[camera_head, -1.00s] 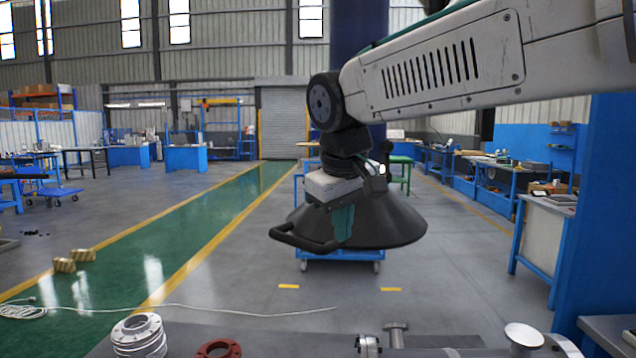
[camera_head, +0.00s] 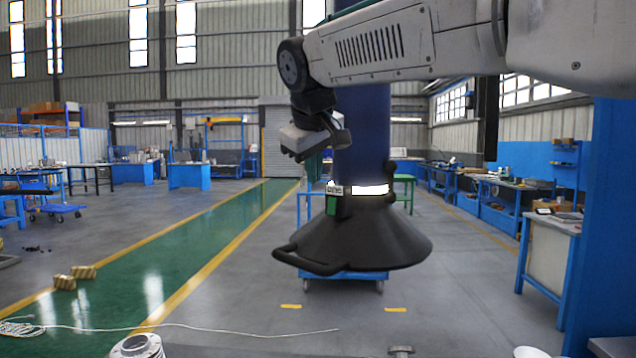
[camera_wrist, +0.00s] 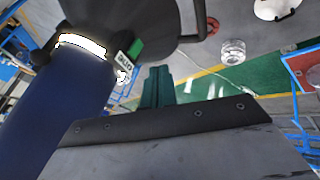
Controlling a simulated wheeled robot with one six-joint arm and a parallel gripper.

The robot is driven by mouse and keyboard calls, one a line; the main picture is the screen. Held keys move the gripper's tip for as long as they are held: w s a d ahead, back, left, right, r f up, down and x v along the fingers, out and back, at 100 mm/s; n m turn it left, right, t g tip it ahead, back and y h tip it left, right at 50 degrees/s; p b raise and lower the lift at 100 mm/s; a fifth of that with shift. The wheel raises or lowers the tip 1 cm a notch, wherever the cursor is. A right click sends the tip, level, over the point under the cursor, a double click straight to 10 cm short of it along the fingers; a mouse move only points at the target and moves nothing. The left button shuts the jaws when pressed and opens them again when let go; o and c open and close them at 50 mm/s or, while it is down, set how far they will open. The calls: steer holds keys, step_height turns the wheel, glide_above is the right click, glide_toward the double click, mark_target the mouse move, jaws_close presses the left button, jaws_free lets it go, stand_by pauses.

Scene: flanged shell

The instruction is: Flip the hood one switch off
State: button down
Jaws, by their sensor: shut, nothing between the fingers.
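The hood (camera_head: 360,238) is a dark cone with a curved front handle, hanging under a blue duct (camera_head: 362,130). A bright white lit ring (camera_head: 370,190) circles its neck. A small label (camera_head: 334,190) sits at the neck's left side, its text too small to read surely. A green switch (camera_head: 331,206) is just below the label. In the wrist view the green switch (camera_wrist: 136,49) is beside the label (camera_wrist: 124,61), up and left of the fingertips. My gripper (camera_wrist: 159,70) has teal fingers, shut and empty.
A blue cart (camera_head: 345,276) stands behind and below the hood. A bench front edge with a white flanged part (camera_head: 138,346) is at the bottom. A blue column (camera_head: 600,200) is at the right.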

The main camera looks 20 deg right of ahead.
mark_target(332, 206)
steer(key=w+d+f, duration=0.5)
steer(key=w+f, duration=0.1)
steer(key=f, duration=0.2)
steer(key=shift+w, duration=0.4)
